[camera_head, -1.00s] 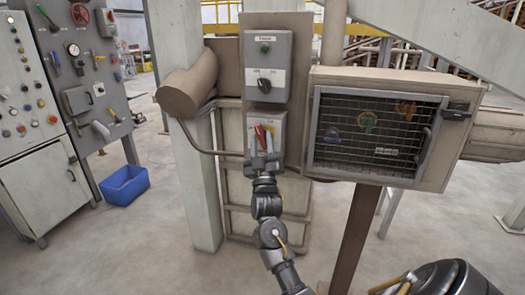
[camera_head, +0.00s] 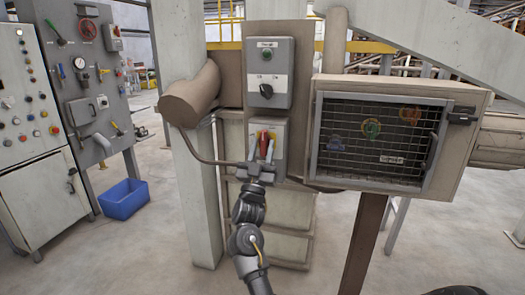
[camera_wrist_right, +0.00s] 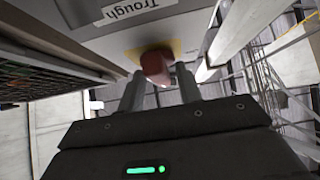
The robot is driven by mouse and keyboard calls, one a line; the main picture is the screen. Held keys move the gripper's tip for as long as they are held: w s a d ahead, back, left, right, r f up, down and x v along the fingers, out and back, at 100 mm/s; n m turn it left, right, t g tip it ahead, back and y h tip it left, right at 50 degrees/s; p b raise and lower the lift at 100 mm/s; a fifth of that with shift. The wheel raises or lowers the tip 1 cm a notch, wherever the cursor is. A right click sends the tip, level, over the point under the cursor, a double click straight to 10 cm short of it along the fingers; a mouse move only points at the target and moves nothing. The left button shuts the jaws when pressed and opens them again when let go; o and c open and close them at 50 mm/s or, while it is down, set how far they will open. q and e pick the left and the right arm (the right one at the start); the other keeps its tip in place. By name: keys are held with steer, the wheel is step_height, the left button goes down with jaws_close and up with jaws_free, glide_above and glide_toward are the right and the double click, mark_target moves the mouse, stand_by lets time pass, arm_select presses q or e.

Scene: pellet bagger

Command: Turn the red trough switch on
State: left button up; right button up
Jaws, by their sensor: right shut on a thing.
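The red switch handle (camera_head: 263,143) sits on a yellow plate on a small grey switch box (camera_head: 281,130), mounted on a beige post. In the head view it stands close to upright. My right gripper (camera_head: 261,157) reaches up to it from below, with its fingers on either side of the handle's lower part. In the right wrist view the red handle (camera_wrist_right: 157,65) is between the two fingertips (camera_wrist_right: 160,72), and a "Trough" label (camera_wrist_right: 128,12) is on the grey face nearby. The gripper is shut on the handle. My left gripper is not in view.
A grey box with a green button and black knob (camera_head: 268,75) is directly above. A mesh-fronted cabinet (camera_head: 377,145) stands close on the right. A brown cylinder (camera_head: 190,95) and pipe are on the left. A blue bin (camera_head: 123,198) is on the floor, far left.

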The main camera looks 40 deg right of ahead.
steer(key=o, duration=0.6)
steer(key=shift+a+f, duration=0.1)
steer(key=shift+f, duration=0.1)
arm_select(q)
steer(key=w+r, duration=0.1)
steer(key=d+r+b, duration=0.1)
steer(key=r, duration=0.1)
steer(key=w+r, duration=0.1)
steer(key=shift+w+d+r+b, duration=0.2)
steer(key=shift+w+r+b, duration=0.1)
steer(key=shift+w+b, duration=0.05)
arm_select(e)
steer(key=v, duration=1)
steer(key=shift+s+a+f, duration=0.1)
steer(key=shift+s+f, duration=0.05)
